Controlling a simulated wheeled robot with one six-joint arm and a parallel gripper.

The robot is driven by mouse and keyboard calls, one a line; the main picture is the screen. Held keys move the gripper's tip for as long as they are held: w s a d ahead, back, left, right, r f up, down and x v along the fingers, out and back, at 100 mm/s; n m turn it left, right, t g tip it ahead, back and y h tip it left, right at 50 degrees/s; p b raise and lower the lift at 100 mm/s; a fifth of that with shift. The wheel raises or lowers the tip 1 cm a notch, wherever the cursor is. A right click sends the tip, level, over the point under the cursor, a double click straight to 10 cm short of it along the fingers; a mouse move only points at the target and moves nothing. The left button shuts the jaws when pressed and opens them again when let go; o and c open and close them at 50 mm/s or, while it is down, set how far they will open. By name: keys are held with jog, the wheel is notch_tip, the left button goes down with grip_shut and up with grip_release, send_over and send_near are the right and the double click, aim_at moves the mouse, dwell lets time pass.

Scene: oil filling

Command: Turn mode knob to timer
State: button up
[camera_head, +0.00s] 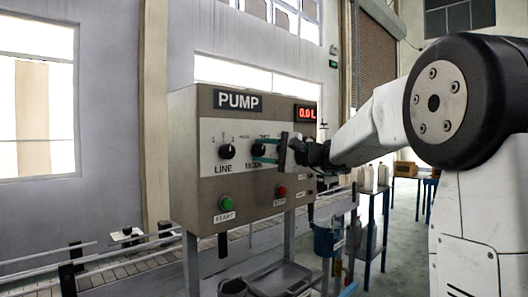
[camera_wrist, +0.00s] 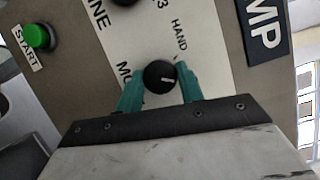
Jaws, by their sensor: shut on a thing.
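The pump panel (camera_head: 200,180) is a grey-brown box with a pale plate and a PUMP sign. The black mode knob (camera_head: 259,151) is on the right of the plate. My gripper (camera_head: 256,150) reaches it from the right. In the wrist view, its teal fingers (camera_wrist: 158,77) are shut on the mode knob (camera_wrist: 157,82), one on each side. The knob's white mark points to the picture's right. The word HAND shows above the knob in that view; the MODE label is partly covered by a finger. I cannot read a timer label.
The black line knob (camera_head: 227,152) is left of the mode knob. A green start button (camera_head: 227,203) and a red button (camera_head: 282,191) are below. The display (camera_head: 306,114) reads 0.0 L. A conveyor (camera_head: 120,258) runs at lower left.

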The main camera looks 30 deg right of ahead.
dwell(0.4)
jog(key=o, duration=1)
jog(key=shift+d, duration=0.1)
jog(key=v, duration=0.7)
jog(key=shift+s+d, duration=0.25)
jog(key=shift+s, duration=0.1)
jog(key=shift+f, duration=0.1)
